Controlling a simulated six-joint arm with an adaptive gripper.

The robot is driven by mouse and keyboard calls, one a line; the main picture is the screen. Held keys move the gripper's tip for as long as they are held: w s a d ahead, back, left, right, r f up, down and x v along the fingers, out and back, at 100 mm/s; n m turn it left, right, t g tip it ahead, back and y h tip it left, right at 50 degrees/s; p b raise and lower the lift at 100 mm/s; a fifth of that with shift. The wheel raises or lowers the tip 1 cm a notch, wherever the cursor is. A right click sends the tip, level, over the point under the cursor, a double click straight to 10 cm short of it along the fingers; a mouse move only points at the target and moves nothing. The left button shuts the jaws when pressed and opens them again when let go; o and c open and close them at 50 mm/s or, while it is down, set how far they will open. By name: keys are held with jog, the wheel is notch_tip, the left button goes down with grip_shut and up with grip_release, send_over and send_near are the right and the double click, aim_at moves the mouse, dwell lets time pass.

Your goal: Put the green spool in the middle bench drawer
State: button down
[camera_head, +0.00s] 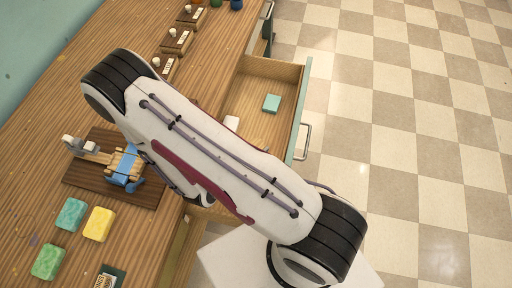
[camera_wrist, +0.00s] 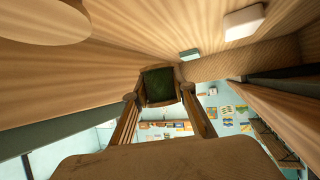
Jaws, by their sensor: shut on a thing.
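The green spool (camera_wrist: 158,86) shows dark green between pale wooden ends in the wrist view. My gripper (camera_wrist: 159,96) is shut on it, with one finger on either side. In the head view my arm hides both gripper and spool. The open bench drawer (camera_head: 259,69) has a teal front and wooden inside. In the wrist view the drawer's wooden inside (camera_wrist: 110,60) surrounds the spool in the picture. I cannot tell whether the spool touches the drawer floor.
A teal block (camera_head: 271,103) and a white block (camera_head: 232,123), partly hidden by my arm, lie in the drawer. Sponges (camera_head: 99,224), a blue-and-wood item on a dark board (camera_head: 85,188) and small labelled blocks (camera_head: 177,41) sit on the bench. Checkered floor (camera_head: 420,130) is clear at right.

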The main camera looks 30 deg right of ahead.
jog(key=shift+f, duration=0.6)
dwell(0.4)
jog(key=c, duration=1.6)
grip_release()
jog(key=shift+o, duration=0.2)
jog(key=shift+r, duration=0.15)
jog(key=shift+r, duration=0.4)
jog(key=shift+a+r, duration=0.15)
jog(key=shift+a, duration=0.05)
jog(key=v, duration=0.7)
jog(key=shift+s+d, duration=0.1)
